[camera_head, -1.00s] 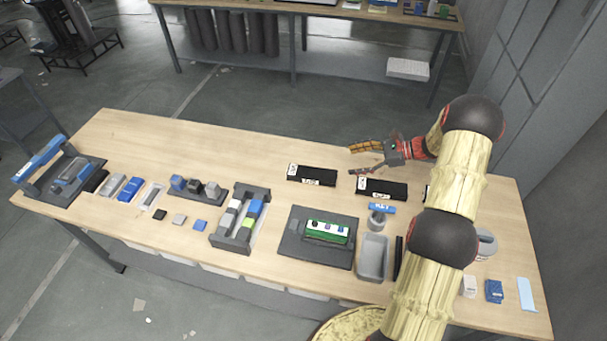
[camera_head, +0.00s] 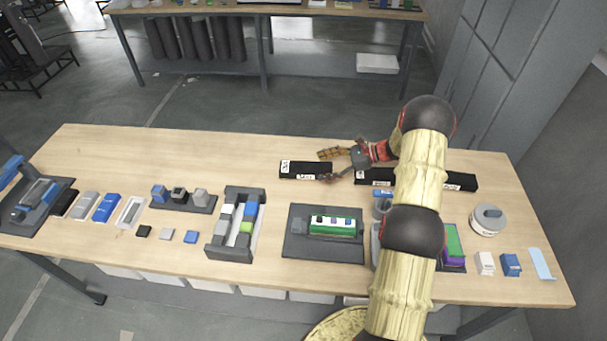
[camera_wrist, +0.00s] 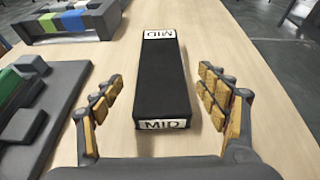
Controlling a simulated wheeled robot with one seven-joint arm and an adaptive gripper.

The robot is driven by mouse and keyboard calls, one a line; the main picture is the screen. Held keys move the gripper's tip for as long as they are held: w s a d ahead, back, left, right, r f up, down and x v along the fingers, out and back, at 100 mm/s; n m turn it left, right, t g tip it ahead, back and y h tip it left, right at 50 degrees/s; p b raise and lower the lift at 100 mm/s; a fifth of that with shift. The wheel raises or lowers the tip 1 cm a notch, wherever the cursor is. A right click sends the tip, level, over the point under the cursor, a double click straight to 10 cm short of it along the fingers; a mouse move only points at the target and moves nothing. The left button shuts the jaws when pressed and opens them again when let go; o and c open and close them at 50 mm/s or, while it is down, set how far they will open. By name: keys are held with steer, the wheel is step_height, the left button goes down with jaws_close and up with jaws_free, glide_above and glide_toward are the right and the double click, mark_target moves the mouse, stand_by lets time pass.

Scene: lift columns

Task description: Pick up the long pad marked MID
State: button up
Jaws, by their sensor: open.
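The long black pad marked MID (camera_wrist: 160,82) lies flat on the wooden table in the wrist view, with white MID labels on its top far end and its near end face. In the head view the pad (camera_head: 306,170) lies at the back middle of the table. My gripper (camera_wrist: 165,104) is open and empty, its tan-padded fingers to the left and right of the pad's near end in the picture. In the head view my gripper (camera_head: 326,166) is at the pad's right end. I cannot tell its exact height above the table.
More black pads (camera_head: 374,177) lie right of the MID pad, partly behind my arm. A dark tray with a green block (camera_head: 330,222) sits in front. A grey rack of coloured blocks (camera_head: 224,243) stands to the left. The table behind the pad is clear.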

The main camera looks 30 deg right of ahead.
mark_target(313, 167)
steer(key=b+x, duration=0.1)
steer(key=x, duration=0.6)
steer(key=shift+r, duration=0.15)
steer(key=shift+c, duration=0.6)
steer(key=c, duration=1.5)
